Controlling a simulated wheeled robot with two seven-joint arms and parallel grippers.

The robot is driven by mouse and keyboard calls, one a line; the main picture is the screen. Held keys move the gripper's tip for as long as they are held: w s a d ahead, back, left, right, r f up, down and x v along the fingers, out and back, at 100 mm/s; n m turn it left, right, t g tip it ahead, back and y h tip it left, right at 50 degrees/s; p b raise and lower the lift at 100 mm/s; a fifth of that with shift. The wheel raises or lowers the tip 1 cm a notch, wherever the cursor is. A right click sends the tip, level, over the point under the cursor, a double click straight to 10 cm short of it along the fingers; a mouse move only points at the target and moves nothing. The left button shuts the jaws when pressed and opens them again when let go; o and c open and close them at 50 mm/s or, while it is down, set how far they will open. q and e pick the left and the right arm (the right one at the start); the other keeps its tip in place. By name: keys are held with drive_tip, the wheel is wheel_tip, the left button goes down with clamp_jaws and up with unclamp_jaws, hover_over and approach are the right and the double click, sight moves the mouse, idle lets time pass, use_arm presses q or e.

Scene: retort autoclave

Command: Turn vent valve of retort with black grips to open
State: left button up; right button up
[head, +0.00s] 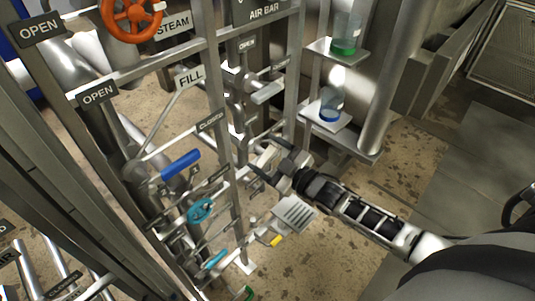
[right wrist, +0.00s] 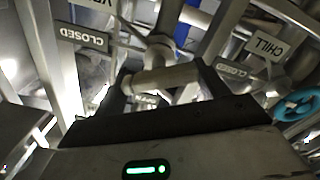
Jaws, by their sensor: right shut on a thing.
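My right gripper (head: 257,158) reaches in from the right to the valve rack, low beside an upright post. It is shut on a pale grey valve lever (right wrist: 165,78). In the right wrist view the lever lies crosswise between the two dark fingers (right wrist: 163,85), joined to a pipe fitting behind. In the head view the fingers and post partly hide this lever. A partly cut-off sign starting with V (right wrist: 95,3) and a CLOSED sign (right wrist: 82,38) are near it in the wrist view. No black grips can be made out. My left gripper is out of view.
A CHILL sign (right wrist: 265,45) is close by.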

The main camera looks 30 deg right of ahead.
drive_tip(key=o, duration=1)
drive_tip(key=v, duration=1.6)
drive_tip(key=shift+p, duration=0.3)
